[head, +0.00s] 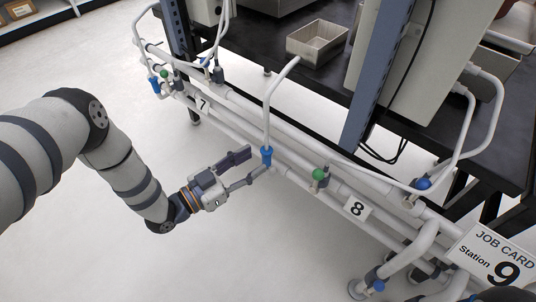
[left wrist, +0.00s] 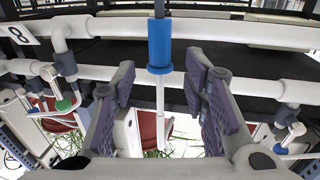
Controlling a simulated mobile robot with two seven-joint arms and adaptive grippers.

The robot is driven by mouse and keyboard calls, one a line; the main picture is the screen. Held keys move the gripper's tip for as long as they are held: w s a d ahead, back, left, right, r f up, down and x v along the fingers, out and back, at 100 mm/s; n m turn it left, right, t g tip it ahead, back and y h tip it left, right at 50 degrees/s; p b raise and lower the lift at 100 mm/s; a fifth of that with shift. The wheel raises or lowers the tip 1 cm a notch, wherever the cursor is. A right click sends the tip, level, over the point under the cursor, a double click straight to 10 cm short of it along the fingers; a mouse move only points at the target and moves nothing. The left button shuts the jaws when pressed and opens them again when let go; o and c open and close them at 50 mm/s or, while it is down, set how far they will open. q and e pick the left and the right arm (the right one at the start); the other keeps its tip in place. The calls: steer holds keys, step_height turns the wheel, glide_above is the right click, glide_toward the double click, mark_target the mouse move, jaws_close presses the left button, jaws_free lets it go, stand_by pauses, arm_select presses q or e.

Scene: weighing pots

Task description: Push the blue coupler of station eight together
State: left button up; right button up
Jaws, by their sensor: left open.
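The blue coupler (head: 266,154) of station eight is upright on a thin white tube that rises from the white pipes, left of the number 8 plate (head: 357,208). My left gripper (head: 257,163) is open, with its fingertips close to the coupler from the left. In the left wrist view the coupler (left wrist: 159,42) lies in line with the gap between the two open fingers (left wrist: 160,82), a little beyond the tips. A grey rod and a thin white tube run from its ends. Contact with the fingers cannot be told. My right gripper is not in view.
A green knob (head: 319,174) and a blue knob (head: 423,183) sit on the pipes to the right. Station 7's fittings (head: 165,74) are at the left. A blue-grey post (head: 376,75) and a job card (head: 495,262) stand to the right. The floor at lower middle is clear.

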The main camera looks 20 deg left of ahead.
mark_target(263, 156)
arm_select(q)
steer(key=b+x, duration=0.1)
steer(key=x, duration=0.4)
steer(key=shift+s+f, duration=0.1)
steer(key=shift+f, duration=0.05)
steer(key=shift+w+d, duration=0.15)
steer(key=shift+w, duration=0.15)
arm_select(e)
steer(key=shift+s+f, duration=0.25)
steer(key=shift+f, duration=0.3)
arm_select(q)
jaws_close()
steer(key=shift+f+b, duration=1.2)
steer(key=shift+f, duration=0.6)
steer(key=shift+s+r, duration=0.1)
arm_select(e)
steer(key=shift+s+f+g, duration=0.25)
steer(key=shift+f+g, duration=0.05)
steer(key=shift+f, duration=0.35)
arm_select(q)
jaws_free()
